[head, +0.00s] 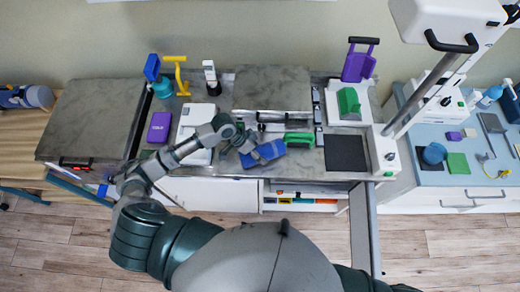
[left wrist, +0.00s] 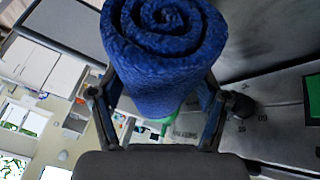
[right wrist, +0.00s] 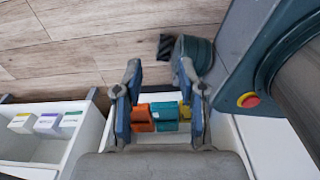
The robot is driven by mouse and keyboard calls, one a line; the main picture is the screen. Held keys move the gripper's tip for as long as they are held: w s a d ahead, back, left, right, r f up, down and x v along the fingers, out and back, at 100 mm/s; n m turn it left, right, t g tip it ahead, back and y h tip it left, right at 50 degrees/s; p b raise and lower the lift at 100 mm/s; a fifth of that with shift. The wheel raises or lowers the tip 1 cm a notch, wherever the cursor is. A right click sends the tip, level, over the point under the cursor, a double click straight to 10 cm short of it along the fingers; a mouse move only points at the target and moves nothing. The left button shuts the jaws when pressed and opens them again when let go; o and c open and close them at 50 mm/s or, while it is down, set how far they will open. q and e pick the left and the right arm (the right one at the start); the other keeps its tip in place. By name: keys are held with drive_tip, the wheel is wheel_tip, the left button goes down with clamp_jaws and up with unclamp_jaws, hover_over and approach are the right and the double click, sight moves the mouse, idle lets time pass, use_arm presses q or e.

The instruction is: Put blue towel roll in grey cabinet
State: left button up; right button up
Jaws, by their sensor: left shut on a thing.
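The blue towel roll (head: 262,153) is held by my left gripper (head: 247,147) over the front of the counter. In the left wrist view the roll (left wrist: 162,62) sits between both fingers, its spiral end facing the camera. The grey cabinet appears to be the unit under the counter, with an open compartment (head: 270,206) and a grey door panel (head: 364,230) swung outward; I cannot tell fully from above. My right gripper (right wrist: 160,88) is open and empty above orange, teal and yellow items in a white compartment. It is hidden in the head view.
A green object (head: 299,139) lies beside the roll, and a black mat (head: 345,153) lies further right. A purple box (head: 159,127) and a white device (head: 197,130) stand left. White boxes (right wrist: 48,124) sit in a white compartment (right wrist: 88,140). The wooden floor is clear in front.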

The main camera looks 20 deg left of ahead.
sight(260, 152)
use_arm(q)
drive_tip(key=shift+w+a+f, duration=0.1)
drive_tip(key=shift+w+a, duration=0.1)
drive_tip(key=shift+w, duration=1)
drive_tip(key=shift+d+f, duration=0.15)
drive_tip(key=shift+f, duration=1.6)
drive_tip(key=o, duration=1.2)
drive_tip(key=shift+f, duration=0.1)
